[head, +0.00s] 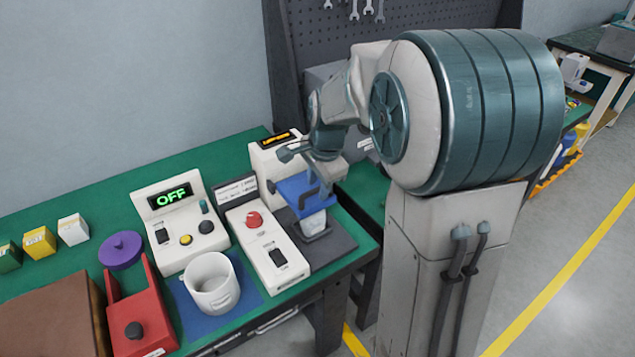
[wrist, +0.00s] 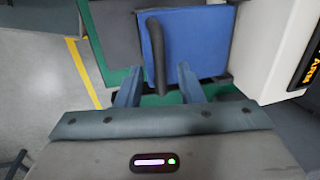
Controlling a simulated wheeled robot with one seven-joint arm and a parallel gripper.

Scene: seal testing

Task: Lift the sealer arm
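The sealer arm, a blue plate (head: 290,186) with a black bar handle (head: 307,196), sits on the white sealer at the right end of the green bench. In the wrist view the blue plate (wrist: 190,38) lies ahead of my gripper, and the handle (wrist: 155,50) runs toward me. My gripper (wrist: 160,92) is open, with one finger on each side of the handle's near end. A visible gap remains between the handle and each finger. In the head view my gripper (head: 318,180) is over the blue plate, partly hidden by my own wrist.
The sealer body (head: 268,158) with a lit display stands behind the plate. A white control box with a red knob (head: 254,219) is to its left. A white mug (head: 211,283) and an OFF-display box (head: 180,225) stand farther left. A dark pegboard (head: 390,45) rises behind.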

